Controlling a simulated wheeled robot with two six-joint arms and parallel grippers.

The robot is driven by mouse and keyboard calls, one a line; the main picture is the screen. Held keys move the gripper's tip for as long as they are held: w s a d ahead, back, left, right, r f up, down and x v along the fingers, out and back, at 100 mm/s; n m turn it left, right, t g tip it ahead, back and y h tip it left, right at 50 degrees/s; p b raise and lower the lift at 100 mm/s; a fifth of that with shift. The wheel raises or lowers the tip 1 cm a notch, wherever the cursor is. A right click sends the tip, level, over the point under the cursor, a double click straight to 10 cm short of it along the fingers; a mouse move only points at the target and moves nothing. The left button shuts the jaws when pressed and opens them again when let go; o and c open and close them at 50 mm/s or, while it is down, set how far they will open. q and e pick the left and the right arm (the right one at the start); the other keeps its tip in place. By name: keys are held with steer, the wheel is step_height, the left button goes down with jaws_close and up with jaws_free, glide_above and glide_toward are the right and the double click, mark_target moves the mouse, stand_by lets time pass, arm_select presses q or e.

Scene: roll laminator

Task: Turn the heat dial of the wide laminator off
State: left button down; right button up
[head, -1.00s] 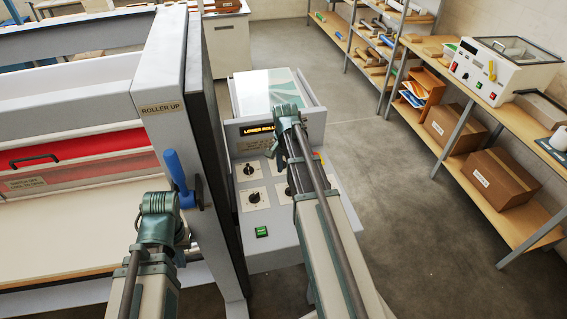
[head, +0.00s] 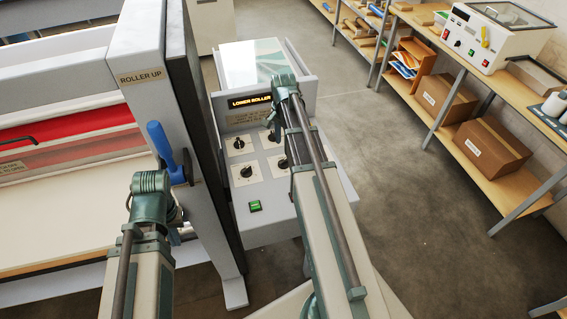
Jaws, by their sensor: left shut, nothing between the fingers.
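The wide laminator's grey control panel (head: 266,188) stands right of its tall upright. Dials on white plates show: upper left dial (head: 238,143), lower left dial (head: 246,171), and right-hand ones partly covered by my right arm. Their labels are too small to read, so I cannot tell which is the heat dial. A lit display (head: 249,102) reads "LOWER ROLLER". My left gripper (head: 177,233) is shut and empty, partly hidden behind its wrist, in front of the upright and left of the panel. My right wrist is over the panel's right side; its fingers are hidden.
A blue lever (head: 160,142) is on the upright, under a "ROLLER UP" label (head: 140,76), close above my left gripper. A green switch (head: 255,206) is low on the panel. Shelves (head: 470,118) with boxes and a small white laminator (head: 490,38) stand right. Floor between is clear.

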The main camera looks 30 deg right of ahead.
mark_target(283, 160)
step_height(283, 160, down, 9)
steer(key=b, duration=0.7)
steer(key=shift+b, duration=0.4)
steer(key=shift+r, duration=0.1)
steer(key=shift+c, duration=0.2)
jaws_close()
